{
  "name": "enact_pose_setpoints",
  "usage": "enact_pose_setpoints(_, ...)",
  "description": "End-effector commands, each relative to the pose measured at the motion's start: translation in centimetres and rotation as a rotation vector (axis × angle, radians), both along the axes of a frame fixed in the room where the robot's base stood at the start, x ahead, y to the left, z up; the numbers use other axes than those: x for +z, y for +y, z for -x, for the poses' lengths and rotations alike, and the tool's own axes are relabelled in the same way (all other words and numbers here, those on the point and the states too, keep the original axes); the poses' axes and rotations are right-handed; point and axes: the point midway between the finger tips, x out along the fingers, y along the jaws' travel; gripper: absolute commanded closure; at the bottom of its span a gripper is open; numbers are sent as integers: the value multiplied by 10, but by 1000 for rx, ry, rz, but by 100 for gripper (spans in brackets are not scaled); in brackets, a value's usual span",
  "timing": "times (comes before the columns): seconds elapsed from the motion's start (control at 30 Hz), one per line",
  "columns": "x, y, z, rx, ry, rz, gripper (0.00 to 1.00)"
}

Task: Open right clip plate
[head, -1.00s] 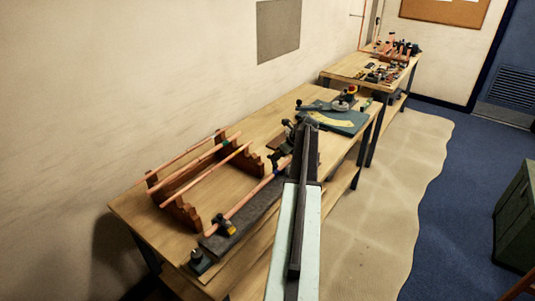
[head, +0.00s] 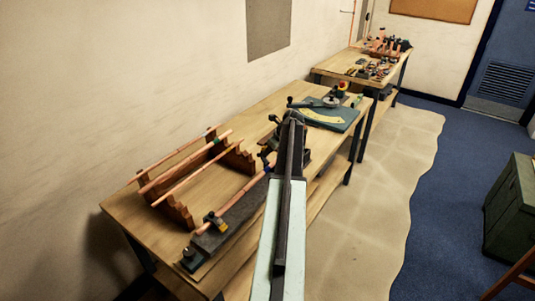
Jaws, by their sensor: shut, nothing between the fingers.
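A copper pipe (head: 240,200) lies along a dark rail (head: 232,221) at the front of the near bench. A small blue and dark fitting (head: 266,161), perhaps the right clip, shows at the pipe's right end, just left of my arm. My arm hides what lies beyond it, and I cannot tell whether its plate is open. My gripper (head: 293,116) is at the far end of the arm, small and dark, seen from behind. It is shut and empty, in front of a dark clamp-like tool.
A stepped wooden rack (head: 178,212) holds several copper pipes left of the rail. A green board with a yellow arc (head: 335,118) lies at the bench's far end. A second bench (head: 345,62) stands behind. A green cabinet (head: 513,205) is at right; the floor between is clear.

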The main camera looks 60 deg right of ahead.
Motion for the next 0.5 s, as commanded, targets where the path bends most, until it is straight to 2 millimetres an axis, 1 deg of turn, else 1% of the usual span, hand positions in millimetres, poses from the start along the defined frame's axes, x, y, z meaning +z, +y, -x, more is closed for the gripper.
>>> enact_pose_setpoints(0.17, 23, 1, 3, 1, 0, 0, 100)
enact_pose_setpoints(0.4, 72, 4, 11, 4, 0, 0, 100)
enact_pose_setpoints(0.5, 88, 5, 15, 6, 0, 0, 100)
